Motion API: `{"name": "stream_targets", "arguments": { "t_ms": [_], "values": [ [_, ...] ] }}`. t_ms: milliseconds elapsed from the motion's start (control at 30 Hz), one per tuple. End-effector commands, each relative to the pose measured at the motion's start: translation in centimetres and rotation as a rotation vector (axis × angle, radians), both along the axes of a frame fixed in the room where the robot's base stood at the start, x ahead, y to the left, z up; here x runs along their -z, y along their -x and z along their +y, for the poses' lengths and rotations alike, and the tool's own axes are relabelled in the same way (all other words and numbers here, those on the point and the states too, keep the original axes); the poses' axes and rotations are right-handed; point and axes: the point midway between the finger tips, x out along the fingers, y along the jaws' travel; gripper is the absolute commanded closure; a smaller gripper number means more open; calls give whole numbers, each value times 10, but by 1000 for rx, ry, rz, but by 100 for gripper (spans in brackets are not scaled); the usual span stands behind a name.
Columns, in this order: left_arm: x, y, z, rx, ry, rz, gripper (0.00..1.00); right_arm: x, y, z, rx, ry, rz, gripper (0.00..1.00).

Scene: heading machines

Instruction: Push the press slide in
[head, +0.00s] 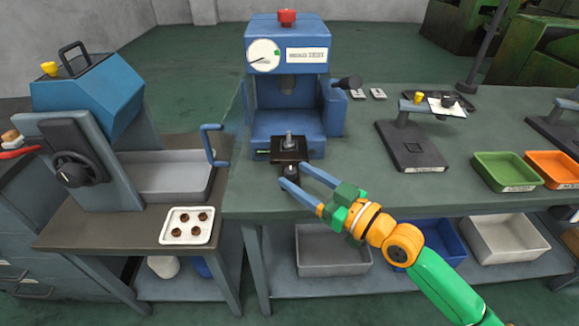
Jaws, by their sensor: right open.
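The blue press (288,75) stands on the green-grey bench, with a round dial, a label and a red knob on top. Its black press slide (289,149) sticks out of the front opening toward me. A small metal piece stands upright on the slide, and a dark knob (291,170) is at its front end. My right gripper (294,174) is open, with one blue-grey finger on each side of the slide's front end. I cannot tell whether the fingers touch it. My left gripper is not in view.
A blue machine with a handwheel (72,170) and a white tray of brown parts (187,226) stand at left. A black stand (411,146), a green bin (505,171) and an orange bin (553,168) are at right.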

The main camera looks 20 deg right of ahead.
Motion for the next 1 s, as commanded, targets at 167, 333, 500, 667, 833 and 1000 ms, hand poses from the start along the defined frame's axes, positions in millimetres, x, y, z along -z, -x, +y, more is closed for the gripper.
{"name": "stream_targets", "arguments": {
  "t_ms": [167,333,500,667,833,1000],
  "values": [
    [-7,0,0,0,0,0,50,-1,-20,11,1,-2,1,38],
    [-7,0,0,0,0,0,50,1,-25,15,-2,2,2,38],
    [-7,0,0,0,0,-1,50,1,-24,14,-2,2,2,41],
    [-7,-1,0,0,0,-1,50,1,-24,14,-1,2,2,84],
    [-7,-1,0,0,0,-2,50,1,-24,14,-1,2,2,100],
    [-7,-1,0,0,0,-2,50,1,-24,14,-1,2,2,100]
  ]
}}
